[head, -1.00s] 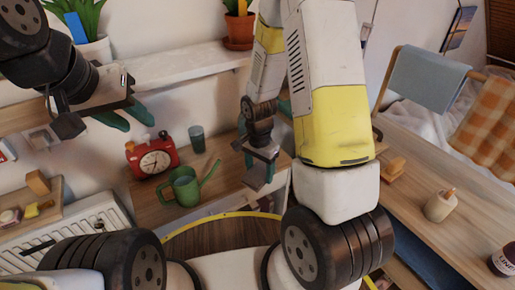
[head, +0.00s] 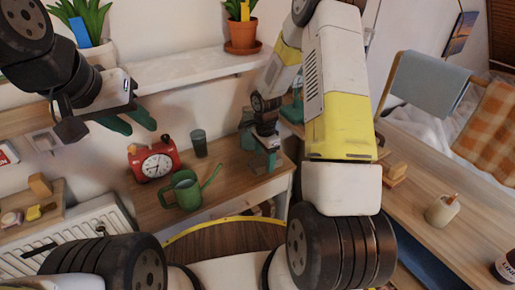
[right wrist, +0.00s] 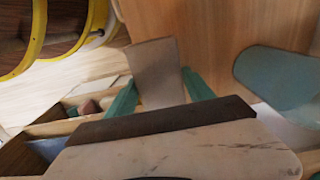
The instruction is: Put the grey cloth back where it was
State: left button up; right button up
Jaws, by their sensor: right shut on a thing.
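My right gripper (head: 268,160) is above the right end of the small wooden desk in the head view. In the right wrist view its teal fingers (right wrist: 157,88) are shut on a flat grey piece, the grey cloth (right wrist: 154,62), which stands out between them. In the head view the cloth is mostly hidden by the fingers. My left gripper (head: 137,125) is open and empty at the upper left, in front of the wall. A blue-grey cloth (head: 430,80) hangs over a wooden rail at the right.
A red clock (head: 153,160), green watering can (head: 185,191) and dark cup (head: 199,143) stand on the small desk (head: 230,187). The right wrist view shows an open compartmented box or drawer (right wrist: 62,128) with small items at the left. A checked orange cloth (head: 490,125) hangs at the right.

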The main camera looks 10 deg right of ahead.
aim_at(265, 164)
jog(key=shift+w+d+f, duration=0.1)
jog(key=shift+w+d, duration=0.15)
jog(key=shift+w, duration=0.5)
jog(key=shift+f, duration=1.7)
jog(key=shift+f, duration=0.15)
jog(key=o, duration=1.3)
